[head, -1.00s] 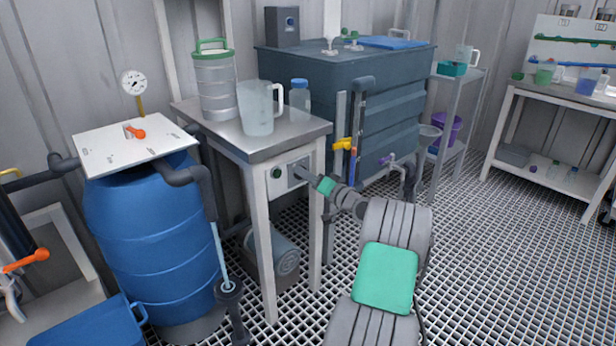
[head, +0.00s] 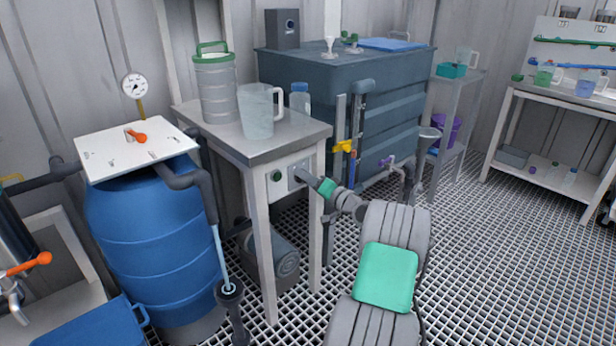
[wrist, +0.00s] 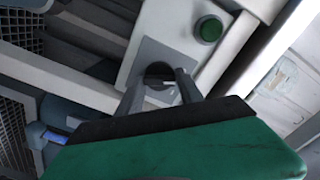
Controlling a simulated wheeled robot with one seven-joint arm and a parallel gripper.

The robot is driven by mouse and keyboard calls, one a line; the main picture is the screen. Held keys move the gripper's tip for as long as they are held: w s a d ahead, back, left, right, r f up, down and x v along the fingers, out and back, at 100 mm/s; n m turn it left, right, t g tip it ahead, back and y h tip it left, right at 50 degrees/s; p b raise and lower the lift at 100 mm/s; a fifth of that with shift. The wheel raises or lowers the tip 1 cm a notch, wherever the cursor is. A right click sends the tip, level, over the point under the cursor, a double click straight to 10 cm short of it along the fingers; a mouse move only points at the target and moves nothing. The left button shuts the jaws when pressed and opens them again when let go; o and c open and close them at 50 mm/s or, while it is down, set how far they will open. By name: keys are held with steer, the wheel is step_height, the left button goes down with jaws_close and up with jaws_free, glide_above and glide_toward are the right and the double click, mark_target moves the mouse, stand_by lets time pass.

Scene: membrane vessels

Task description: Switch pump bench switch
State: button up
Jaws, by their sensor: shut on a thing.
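The pump bench (head: 262,140) is a steel-topped table with a white frame. On its front apron is a grey switch plate (head: 296,180) with a green round button (head: 277,176) to its left. In the wrist view the switch plate (wrist: 150,57) carries a dark round knob (wrist: 158,72), and the green button (wrist: 209,29) shows above right. My gripper (head: 307,177) reaches the plate from the right; in the wrist view its fingers (wrist: 160,88) are shut on the switch knob, one each side. The fingers partly hide the knob, and its setting is hard to tell.
A clear jug (head: 257,115), a green-lidded canister (head: 215,85) and a bottle (head: 300,97) stand on the bench. A blue drum (head: 155,240) is at left, a dark tank (head: 400,90) behind. A pump motor (head: 272,262) sits beneath. Grating floor is clear at right.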

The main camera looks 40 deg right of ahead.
steer(key=m+p, duration=0.7)
steer(key=m, duration=0.3)
steer(key=shift+f+m+p, duration=0.1)
steer(key=shift+m+p, duration=0.2)
stand_by(0.4)
steer(key=o, duration=1.3)
steer(key=s+p, duration=0.1)
steer(key=s, duration=0.7)
steer(key=shift+d, duration=0.1)
